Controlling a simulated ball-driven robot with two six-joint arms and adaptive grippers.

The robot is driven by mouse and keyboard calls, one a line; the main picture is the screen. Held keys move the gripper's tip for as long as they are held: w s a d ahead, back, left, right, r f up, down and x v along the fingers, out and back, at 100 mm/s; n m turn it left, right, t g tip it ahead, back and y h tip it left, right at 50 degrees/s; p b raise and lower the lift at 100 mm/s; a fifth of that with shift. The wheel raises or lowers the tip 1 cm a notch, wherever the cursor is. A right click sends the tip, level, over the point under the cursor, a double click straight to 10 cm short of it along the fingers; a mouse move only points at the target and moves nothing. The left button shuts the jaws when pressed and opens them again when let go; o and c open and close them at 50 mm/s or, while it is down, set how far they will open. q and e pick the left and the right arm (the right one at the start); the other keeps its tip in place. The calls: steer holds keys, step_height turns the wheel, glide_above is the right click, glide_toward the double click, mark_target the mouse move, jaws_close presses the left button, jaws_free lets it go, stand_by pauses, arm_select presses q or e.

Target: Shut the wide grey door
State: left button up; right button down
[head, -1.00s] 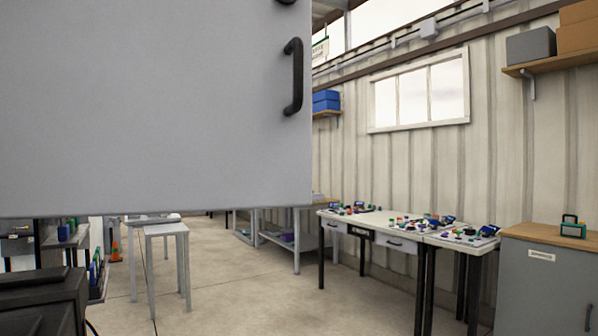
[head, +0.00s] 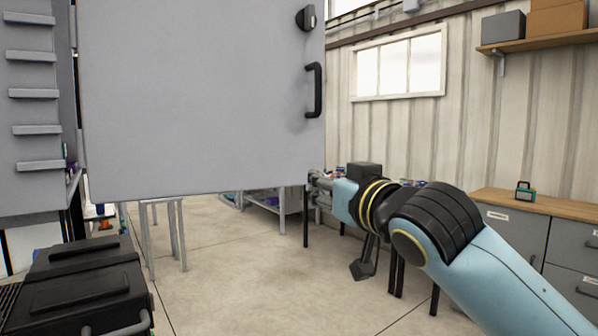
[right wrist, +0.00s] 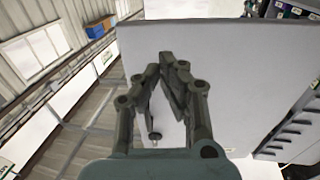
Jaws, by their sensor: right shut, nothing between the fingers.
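The wide grey door (head: 200,100) fills the upper left and middle of the head view and stands open beside the grey cabinet. It has a black pull handle (head: 315,90) and a black latch knob (head: 307,18) near its right edge. My right gripper (head: 318,182) is just by the door's lower right corner, below the handle. In the right wrist view the fingers (right wrist: 172,58) are shut and empty, in front of the grey door panel (right wrist: 245,70). I cannot tell whether they touch it. My left gripper is out of view.
The cabinet's ribbed inner side (head: 32,92) shows at far left. A black lidded case (head: 85,285) stands at lower left. A wood-topped grey cabinet (head: 540,204) stands at right. The floor (head: 250,280) below the door is clear.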

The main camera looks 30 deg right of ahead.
mark_target(293, 174)
steer(key=w, duration=0.2)
steer(key=w+p, duration=0.1)
steer(key=w, duration=0.2)
steer(key=w+d, duration=0.1)
steer(key=w, duration=0.1)
steer(key=shift+w+p, duration=0.3)
steer(key=shift+w, duration=0.6)
